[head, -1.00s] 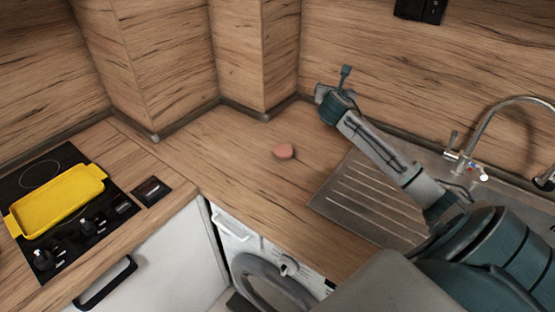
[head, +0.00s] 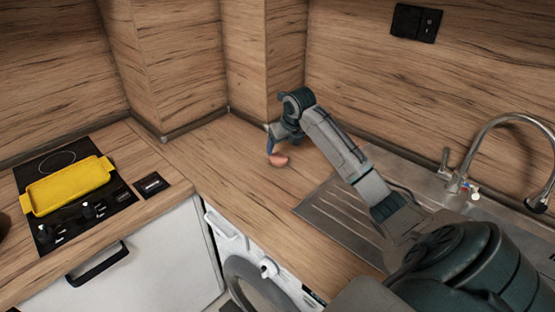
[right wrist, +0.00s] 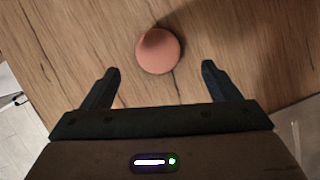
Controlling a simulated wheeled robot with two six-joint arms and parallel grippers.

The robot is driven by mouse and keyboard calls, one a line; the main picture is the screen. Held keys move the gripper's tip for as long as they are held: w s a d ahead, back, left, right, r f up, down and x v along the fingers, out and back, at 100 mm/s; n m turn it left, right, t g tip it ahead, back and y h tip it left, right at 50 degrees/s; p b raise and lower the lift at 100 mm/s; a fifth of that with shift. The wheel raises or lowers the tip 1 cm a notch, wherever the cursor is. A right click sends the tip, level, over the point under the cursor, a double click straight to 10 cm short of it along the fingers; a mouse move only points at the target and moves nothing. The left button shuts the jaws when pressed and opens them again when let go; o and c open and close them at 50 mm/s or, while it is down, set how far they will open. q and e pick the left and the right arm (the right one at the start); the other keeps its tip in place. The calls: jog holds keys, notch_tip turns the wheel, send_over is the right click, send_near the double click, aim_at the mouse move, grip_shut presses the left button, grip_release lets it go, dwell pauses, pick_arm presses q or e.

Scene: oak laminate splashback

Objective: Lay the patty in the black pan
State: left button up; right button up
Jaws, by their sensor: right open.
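The patty (head: 280,161) is a small pinkish-brown disc lying on the wooden worktop, left of the sink's drainer. In the right wrist view the patty (right wrist: 160,50) lies just beyond the fingertips, centred between them. My right gripper (head: 271,148) is over the worktop beside the patty, pointing down, and partly covers it in the head view. In the right wrist view my right gripper (right wrist: 160,70) is open with nothing between its fingers. I see no black pan that I can make out for sure. My left gripper is not in view.
A yellow rectangular dish (head: 68,186) sits on the black hob (head: 60,230) at left. A dark object (head: 3,222) is cut off at the left edge. The steel sink drainer (head: 335,213) and tap (head: 468,160) are at right.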

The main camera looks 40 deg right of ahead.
aim_at(279, 157)
jog(key=shift+w+f, duration=0.25)
jog(key=shift+f, duration=0.45)
jog(key=shift+w+f+p, duration=0.1)
jog(key=shift+f+p, duration=0.2)
jog(key=shift+p, duration=0.1)
jog(key=p+x, duration=0.1)
jog(key=x, duration=0.2)
jog(key=shift+w+a+f, duration=0.1)
jog(key=shift+a+f, duration=0.05)
jog(key=shift+f, duration=0.1)
jog(key=shift+w+f+p, duration=0.2)
jog(key=shift+f+p, duration=0.1)
jog(key=shift+f, duration=0.15)
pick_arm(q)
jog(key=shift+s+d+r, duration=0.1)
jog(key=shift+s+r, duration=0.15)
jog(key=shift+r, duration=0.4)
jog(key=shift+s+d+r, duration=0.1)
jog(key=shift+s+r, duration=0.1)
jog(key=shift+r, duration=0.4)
pick_arm(e)
jog(key=c, duration=1.2)
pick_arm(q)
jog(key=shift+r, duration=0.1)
pick_arm(e)
jog(key=shift+r, duration=0.1)
